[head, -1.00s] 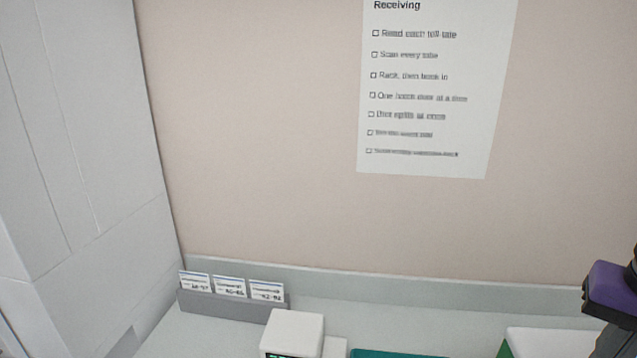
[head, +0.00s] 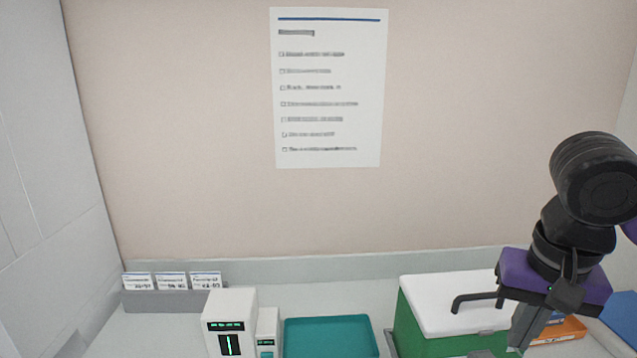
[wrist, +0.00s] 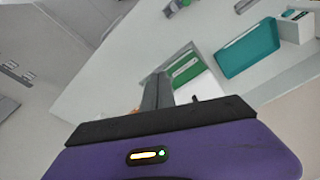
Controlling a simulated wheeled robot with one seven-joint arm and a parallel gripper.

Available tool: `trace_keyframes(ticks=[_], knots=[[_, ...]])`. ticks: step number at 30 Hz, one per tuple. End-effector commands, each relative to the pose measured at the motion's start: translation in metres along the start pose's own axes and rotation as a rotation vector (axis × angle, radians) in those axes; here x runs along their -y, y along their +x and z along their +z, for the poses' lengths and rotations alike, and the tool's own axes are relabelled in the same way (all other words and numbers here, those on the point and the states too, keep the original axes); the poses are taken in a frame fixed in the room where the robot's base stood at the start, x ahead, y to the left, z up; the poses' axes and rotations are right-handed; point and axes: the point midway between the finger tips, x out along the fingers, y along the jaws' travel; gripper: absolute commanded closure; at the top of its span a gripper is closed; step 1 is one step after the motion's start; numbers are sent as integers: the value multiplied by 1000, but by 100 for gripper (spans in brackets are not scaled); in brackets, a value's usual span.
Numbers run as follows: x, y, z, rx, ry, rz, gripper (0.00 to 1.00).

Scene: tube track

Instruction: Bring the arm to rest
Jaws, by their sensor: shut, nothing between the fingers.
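My arm comes down on the right side of the head view. My gripper (head: 522,335), with its purple body and grey fingers, points downward in front of a green box with a white lid (head: 440,300). Its fingers are together and hold nothing. In the wrist view the fingers (wrist: 157,92) also show close together, with the green box and teal tray beyond them. The fingertips look above the bench, apart from the box, though the exact gap cannot be told.
A teal tray (head: 330,338) lies mid-bench. A white device with a green display (head: 230,318) stands left of it. A grey card holder (head: 165,300) is at the back left. An orange box (head: 560,330) lies behind the gripper. A checklist (head: 330,90) hangs on the wall.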

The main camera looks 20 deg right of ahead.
Motion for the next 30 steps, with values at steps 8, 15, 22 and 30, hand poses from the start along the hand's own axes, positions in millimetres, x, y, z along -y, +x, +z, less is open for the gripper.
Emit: trace_keyframes(ticks=[8, 15, 22, 30], knots=[[33, -3, -14, -72, -122, -132, 100], [79, -25, -39, -234, -251, -328, 100], [142, -66, -58, -452, -378, -624, 100], [205, -142, -66, -810, -448, -1031, 100]])
